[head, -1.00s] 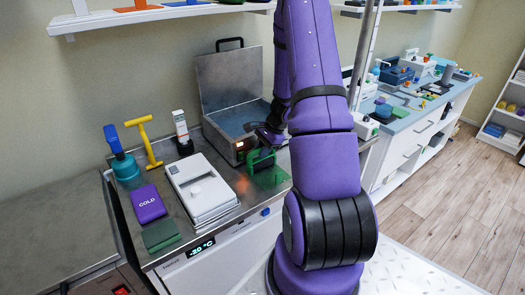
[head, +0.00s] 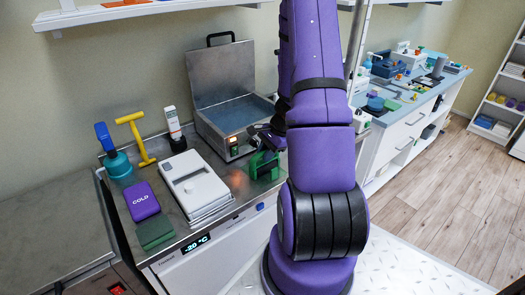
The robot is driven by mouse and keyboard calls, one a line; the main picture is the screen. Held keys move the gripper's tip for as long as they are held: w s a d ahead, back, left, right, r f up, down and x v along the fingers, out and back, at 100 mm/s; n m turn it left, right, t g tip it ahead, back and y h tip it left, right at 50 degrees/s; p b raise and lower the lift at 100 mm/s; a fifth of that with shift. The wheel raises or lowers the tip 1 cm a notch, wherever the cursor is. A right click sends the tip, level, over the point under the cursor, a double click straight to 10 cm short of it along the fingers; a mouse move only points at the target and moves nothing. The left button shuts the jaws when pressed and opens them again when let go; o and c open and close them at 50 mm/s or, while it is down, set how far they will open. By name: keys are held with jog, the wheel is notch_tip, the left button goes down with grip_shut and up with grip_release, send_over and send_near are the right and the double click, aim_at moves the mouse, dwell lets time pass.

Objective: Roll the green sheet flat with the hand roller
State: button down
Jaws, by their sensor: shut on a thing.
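My gripper (head: 262,138) is over the metal counter, in front of the open steel bath, and partly hidden by my purple arm. It is shut on a small green-framed tool, which looks like the hand roller (head: 262,166). The tool is upright and low at the counter top; whether it touches the surface is too small to tell. I cannot make out the green sheet apart from the tool; my arm hides part of the counter there. A dark green pad (head: 155,232) lies at the counter's front left corner.
The open steel bath (head: 222,95) stands behind my gripper. Left of it are a white lidded box (head: 195,188), a purple COLD pack (head: 142,202), a yellow T-shaped tool (head: 137,138), a blue-and-teal tool (head: 112,152) and a white device (head: 174,127). A shelf overhangs the back.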

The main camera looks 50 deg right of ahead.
jog(key=shift+s, duration=0.35)
jog(key=shift+w+d, duration=0.25)
jog(key=shift+w, duration=0.9)
jog(key=shift+w+d, duration=0.25)
jog(key=shift+w, duration=0.85)
jog(key=shift+w+d, duration=0.25)
jog(key=shift+w, duration=0.9)
jog(key=shift+s, duration=0.1)
jog(key=shift+s+a, duration=0.3)
jog(key=shift+s, duration=0.8)
jog(key=shift+s+a, duration=0.25)
jog(key=shift+s, duration=0.85)
jog(key=shift+s+a, duration=0.3)
jog(key=shift+s, duration=0.8)
jog(key=shift+r, duration=4.05)
